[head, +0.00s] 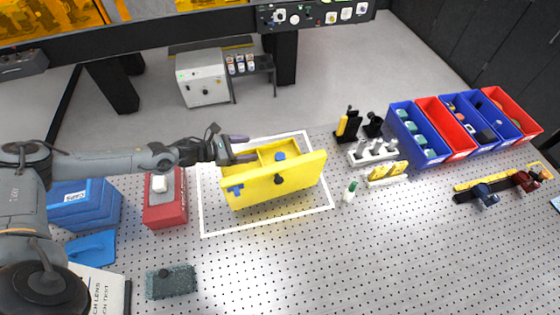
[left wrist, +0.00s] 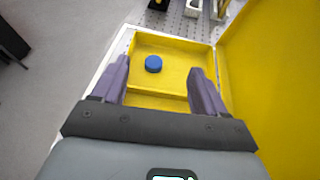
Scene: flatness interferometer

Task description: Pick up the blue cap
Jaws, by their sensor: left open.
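The blue cap (head: 280,156) is a small round piece lying in a compartment of the yellow box (head: 285,178). In the left wrist view the blue cap (left wrist: 153,64) lies on the yellow floor, beyond and between my fingers, nearer the left one. My left gripper (head: 240,148) is at the left end of the box, its fingers apart. In the left wrist view the open left gripper (left wrist: 158,85) has two purple fingers with nothing between them, apart from the cap. My right gripper is not in view.
A tall yellow panel (left wrist: 275,60) rises close on the right in the wrist view. A red block (head: 165,208) stands left of the box. A small green-capped bottle (head: 350,191) and a white rack (head: 372,152) stand to its right. The perforated table (head: 330,260) is clear in front.

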